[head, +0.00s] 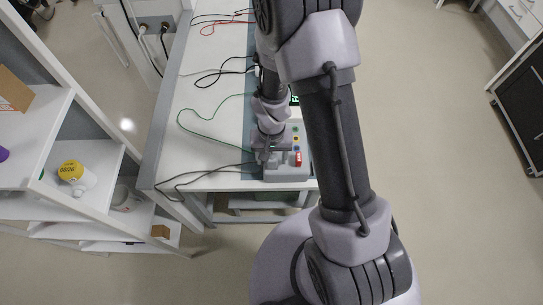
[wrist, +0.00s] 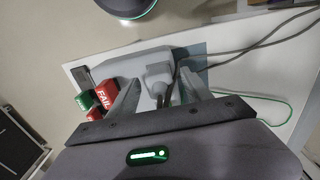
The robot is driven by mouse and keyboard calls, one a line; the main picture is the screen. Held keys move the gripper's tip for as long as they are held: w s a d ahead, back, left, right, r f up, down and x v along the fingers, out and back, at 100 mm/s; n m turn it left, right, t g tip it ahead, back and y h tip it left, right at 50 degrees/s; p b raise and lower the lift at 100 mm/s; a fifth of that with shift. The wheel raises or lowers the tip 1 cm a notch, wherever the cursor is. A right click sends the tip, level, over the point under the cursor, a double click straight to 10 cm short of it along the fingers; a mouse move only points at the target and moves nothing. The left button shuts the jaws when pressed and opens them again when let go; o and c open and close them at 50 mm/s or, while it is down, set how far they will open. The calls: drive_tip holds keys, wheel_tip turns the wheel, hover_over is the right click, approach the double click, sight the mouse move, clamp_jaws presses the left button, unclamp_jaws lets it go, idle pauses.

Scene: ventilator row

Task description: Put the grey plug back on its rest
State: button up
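The grey plug (wrist: 158,76) shows in the wrist view, at the grey unit on the bench, with dark cords running from beside it. My gripper (wrist: 160,78) is open, with one finger on each side of the plug and a visible gap to each. I cannot tell whether the plug sits in a socket or on its rest. In the head view my gripper (head: 262,154) is low over the near end of the bench, at the left side of the grey unit (head: 288,174). The plug is hard to make out there.
A red FAIL tag (wrist: 105,92) and a green piece (wrist: 86,100) are left of my gripper. Green, black and red leads lie over the white bench (head: 205,115). Shelves with a yellow-labelled white bottle (head: 76,176) stand left.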

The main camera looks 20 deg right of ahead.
drive_tip(key=shift+r, duration=0.1)
wheel_tip(320, 180, up, 17)
drive_tip(key=p, duration=0.4)
drive_tip(key=shift+r+p, duration=0.2)
drive_tip(key=shift+p, duration=0.1)
wheel_tip(320, 180, up, 6)
drive_tip(key=t+b, duration=0.3)
drive_tip(key=b, duration=0.5)
hover_over(270, 161)
drive_tip(key=s, duration=0.3)
drive_tip(key=s+a+r+t+y+b, duration=0.2)
drive_tip(key=s+a+b, duration=0.1)
drive_tip(key=s, duration=0.5)
drive_tip(key=shift+s+r+m+t+b, duration=0.2)
drive_tip(key=shift+s+m+t+b, duration=0.15)
drive_tip(key=shift+b, duration=0.45)
